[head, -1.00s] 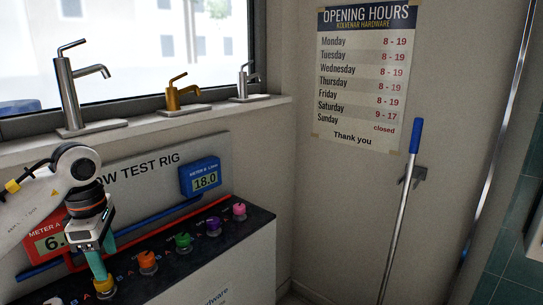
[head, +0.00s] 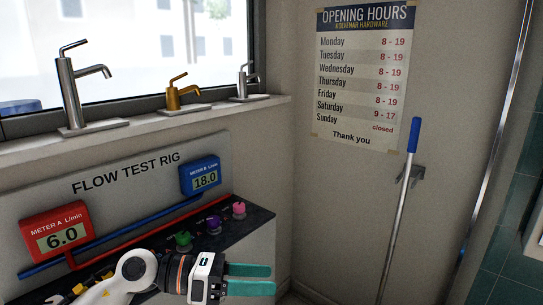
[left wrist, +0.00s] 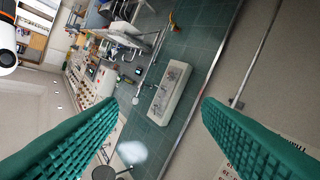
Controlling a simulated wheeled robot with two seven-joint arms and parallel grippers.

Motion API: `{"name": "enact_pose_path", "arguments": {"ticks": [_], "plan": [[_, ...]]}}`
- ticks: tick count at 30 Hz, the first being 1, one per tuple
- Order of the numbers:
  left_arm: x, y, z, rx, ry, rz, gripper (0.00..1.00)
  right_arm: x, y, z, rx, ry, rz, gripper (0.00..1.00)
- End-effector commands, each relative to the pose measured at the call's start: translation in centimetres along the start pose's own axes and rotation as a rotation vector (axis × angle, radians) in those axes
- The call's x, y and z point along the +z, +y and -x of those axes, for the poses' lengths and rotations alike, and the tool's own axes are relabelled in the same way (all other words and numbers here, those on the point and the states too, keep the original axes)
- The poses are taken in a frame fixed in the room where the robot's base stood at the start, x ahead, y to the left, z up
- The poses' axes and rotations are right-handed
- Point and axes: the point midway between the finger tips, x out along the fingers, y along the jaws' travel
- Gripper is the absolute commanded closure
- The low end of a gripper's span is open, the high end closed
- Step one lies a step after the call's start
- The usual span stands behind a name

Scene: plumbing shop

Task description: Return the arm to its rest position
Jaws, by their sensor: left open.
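My left gripper (head: 249,280) is at the bottom middle of the head view, in front of the flow test rig (head: 50,200). Its two teal fingers point right, parallel and apart, with nothing between them. In the left wrist view the open fingers (left wrist: 160,130) frame empty space, with the shop floor far beyond. My white left arm comes in from the lower left and covers part of the rig's dark top. My right gripper is in neither view.
The rig carries a red meter (head: 57,236) reading 6.0, a blue meter (head: 201,177) reading 18.0, and green (head: 183,238), purple (head: 214,222) and pink (head: 239,208) knobs. Several taps stand on the sill. A blue-handled pole (head: 401,200) leans on the wall at the right.

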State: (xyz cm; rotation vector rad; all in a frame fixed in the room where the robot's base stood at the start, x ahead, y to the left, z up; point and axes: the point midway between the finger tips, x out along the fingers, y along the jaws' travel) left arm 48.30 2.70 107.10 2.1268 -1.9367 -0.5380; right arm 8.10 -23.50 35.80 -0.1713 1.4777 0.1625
Motion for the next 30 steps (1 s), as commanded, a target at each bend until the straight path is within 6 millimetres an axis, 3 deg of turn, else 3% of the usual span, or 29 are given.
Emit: {"name": "enact_pose_path", "arguments": {"ticks": [2, 6, 8, 11, 14, 18, 21, 25, 26, 30], "plan": [[-1.7, 1.3, -0.8, 0.043, 0.257, 0.177, 0.41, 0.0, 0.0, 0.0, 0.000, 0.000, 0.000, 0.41], [-4.2, 0.6, 1.4, 0.055, 0.689, 0.537, 0.41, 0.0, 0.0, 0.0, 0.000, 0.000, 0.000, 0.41], [-4.1, -0.6, 3.2, 0.040, 0.864, 0.710, 0.41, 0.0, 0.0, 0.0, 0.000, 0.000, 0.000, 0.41], [-2.0, -3.2, 6.7, -0.013, 1.140, 1.013, 0.41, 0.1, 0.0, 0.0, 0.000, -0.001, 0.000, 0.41], [2.8, -5.8, 10.1, -0.108, 1.396, 1.330, 0.41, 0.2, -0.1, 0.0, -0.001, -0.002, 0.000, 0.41], [12.6, -7.1, 13.7, -0.309, 1.702, 1.769, 0.41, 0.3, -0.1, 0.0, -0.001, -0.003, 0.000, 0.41], [19.6, -5.8, 15.0, -0.478, 1.859, 2.033, 0.41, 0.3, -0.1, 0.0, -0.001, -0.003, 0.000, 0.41], [26.1, -3.1, 15.7, -0.679, 1.980, 2.274, 0.41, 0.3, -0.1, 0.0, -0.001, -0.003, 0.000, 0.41], [27.3, -2.4, 15.7, 0.721, -1.994, -2.312, 0.41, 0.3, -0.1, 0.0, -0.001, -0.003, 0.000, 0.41], [31.8, 1.0, 15.8, 0.794, -1.796, -2.167, 0.41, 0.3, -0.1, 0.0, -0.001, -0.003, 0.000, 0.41]]}}
